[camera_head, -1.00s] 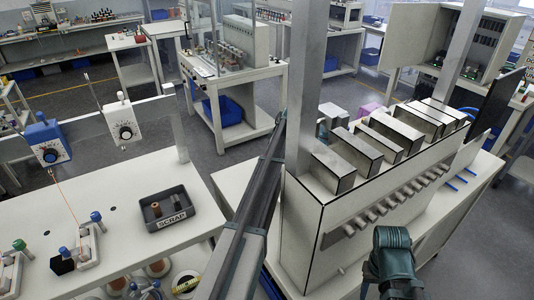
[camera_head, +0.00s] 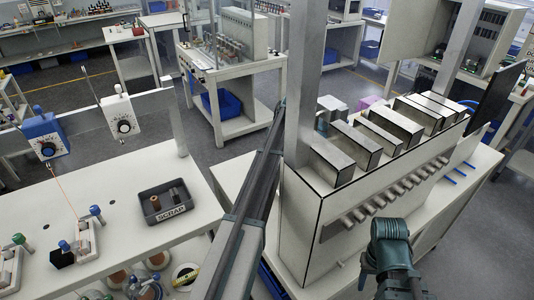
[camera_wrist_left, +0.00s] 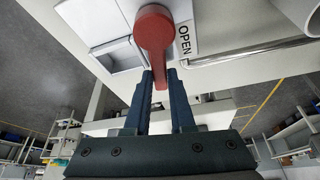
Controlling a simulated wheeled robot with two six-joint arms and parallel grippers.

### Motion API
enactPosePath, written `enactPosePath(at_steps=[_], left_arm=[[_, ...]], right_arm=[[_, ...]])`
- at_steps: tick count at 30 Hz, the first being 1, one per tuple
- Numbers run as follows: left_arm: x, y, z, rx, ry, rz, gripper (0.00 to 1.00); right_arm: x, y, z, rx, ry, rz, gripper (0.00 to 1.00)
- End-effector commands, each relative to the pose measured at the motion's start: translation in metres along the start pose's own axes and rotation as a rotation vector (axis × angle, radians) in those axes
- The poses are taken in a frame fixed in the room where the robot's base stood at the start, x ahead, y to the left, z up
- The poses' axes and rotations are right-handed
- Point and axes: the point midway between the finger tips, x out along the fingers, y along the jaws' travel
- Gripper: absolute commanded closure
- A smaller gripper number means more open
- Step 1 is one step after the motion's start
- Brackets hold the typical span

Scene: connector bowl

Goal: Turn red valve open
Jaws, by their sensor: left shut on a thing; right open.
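The red valve (camera_wrist_left: 153,35) shows in the left wrist view as a round hub with a flat lever arm pointing down the picture. An "OPEN" label (camera_wrist_left: 184,40) is beside it. My left gripper (camera_wrist_left: 160,78) has its two dark fingers on either side of the red lever and is shut on it. I do not see the valve in the head view. My right gripper (camera_head: 392,255), dark teal, is at the lower right of the head view, in front of the white cabinet. It is open; its fingertips are hard to make out.
A white cabinet (camera_head: 310,230) with several grey metal boxes on top stands on the bench at centre right. A metal pipe (camera_wrist_left: 260,50) runs beside the valve. A grey scrap bin (camera_head: 165,206) sits on the left table. The aisle floor (camera_head: 215,148) is clear.

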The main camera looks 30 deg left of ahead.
Motion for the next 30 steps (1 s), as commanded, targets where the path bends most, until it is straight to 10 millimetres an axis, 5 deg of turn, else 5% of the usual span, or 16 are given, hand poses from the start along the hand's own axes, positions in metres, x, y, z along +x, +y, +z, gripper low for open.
enactPosePath(at_steps=[12, 30], left_arm=[[-0.001, -0.010, 0.002, -0.181, -0.003, -0.076, 1.00], [-0.001, -0.012, 0.003, -0.216, -0.003, -0.090, 1.00]], right_arm=[[0.000, 0.000, 0.000, 0.000, 0.000, 0.000, 0.50], [0.000, 0.000, 0.000, 0.000, 0.000, 0.000, 0.50]])
